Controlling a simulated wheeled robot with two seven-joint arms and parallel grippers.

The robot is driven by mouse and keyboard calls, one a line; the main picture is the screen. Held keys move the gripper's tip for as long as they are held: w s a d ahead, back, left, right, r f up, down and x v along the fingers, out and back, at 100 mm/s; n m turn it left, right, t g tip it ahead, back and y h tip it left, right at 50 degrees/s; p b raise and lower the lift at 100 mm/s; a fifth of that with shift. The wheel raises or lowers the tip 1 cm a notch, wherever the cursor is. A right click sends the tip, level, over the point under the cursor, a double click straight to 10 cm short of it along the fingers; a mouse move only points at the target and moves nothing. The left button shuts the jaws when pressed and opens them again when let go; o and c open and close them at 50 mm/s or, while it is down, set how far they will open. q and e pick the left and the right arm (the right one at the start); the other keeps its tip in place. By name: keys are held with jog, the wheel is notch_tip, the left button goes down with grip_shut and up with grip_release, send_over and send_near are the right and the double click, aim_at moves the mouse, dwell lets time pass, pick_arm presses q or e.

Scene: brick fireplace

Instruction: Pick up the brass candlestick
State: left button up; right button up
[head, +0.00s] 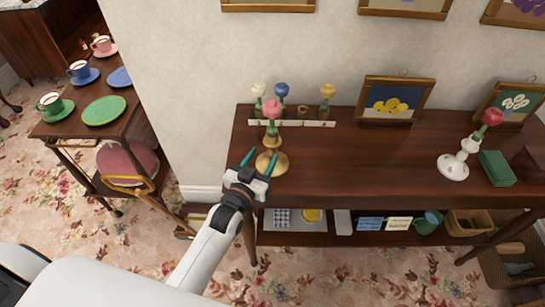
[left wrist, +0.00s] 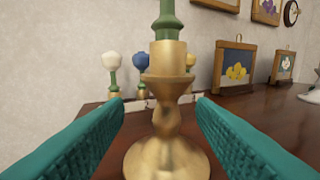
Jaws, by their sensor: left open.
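The brass candlestick (head: 271,163) stands upright near the left end of the dark wooden console table (head: 340,180). A green stem with a pink flower head (head: 271,109) rises from its top. In the left wrist view the candlestick (left wrist: 167,120) stands between and ahead of the teal fingers, with its stem in the middle. My left gripper (head: 260,163) is open, with a finger to either side of the candlestick in the picture; I cannot tell whether either touches it. My right gripper is not in view.
Behind the candlestick is a white rack (head: 310,123) with white, blue and yellow flowers. Framed pictures (head: 396,100), a white candlestick (head: 454,165) and a green box (head: 495,167) stand to the right. The tabletop's middle front is clear. A chair (head: 128,165) is at left.

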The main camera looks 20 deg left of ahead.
aim_at(270, 149)
pick_arm(q)
jog(key=w, duration=0.2)
jog(key=w+d+p, duration=0.1)
jog(key=w, duration=0.2)
jog(key=shift+w+d+f, duration=0.1)
jog(key=shift+w+d, duration=0.1)
jog(key=shift+w, duration=0.1)
jog(key=shift+s, duration=0.1)
grip_shut()
dwell(1.0)
jog(key=shift+r, duration=0.25)
